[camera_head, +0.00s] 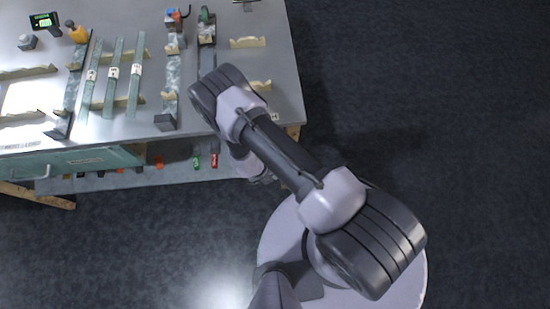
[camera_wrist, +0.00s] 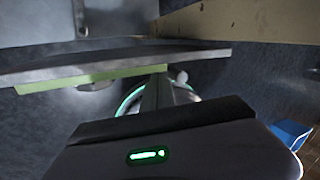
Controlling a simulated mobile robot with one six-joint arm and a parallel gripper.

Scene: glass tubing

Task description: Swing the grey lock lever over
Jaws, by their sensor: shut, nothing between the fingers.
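I cannot pick out the grey lock lever with certainty in either view. At the back of the bench in the head view stands a small fixture with a green top (camera_head: 205,16) and a grey block below it. Beside it on the left is a fixture with blue and red parts (camera_head: 175,17). My gripper (camera_wrist: 155,125) fills the bottom of the wrist view, shut and empty, with a green light on its housing. In the head view my arm mostly hides it, near the bench's front right corner, well apart from both fixtures.
The metal bench (camera_head: 270,95) carries several glass tubes (camera_head: 112,75) on wooden cradles (camera_head: 247,42). A teal drawer (camera_head: 85,160) is under the front edge. Dark floor lies clear to the right.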

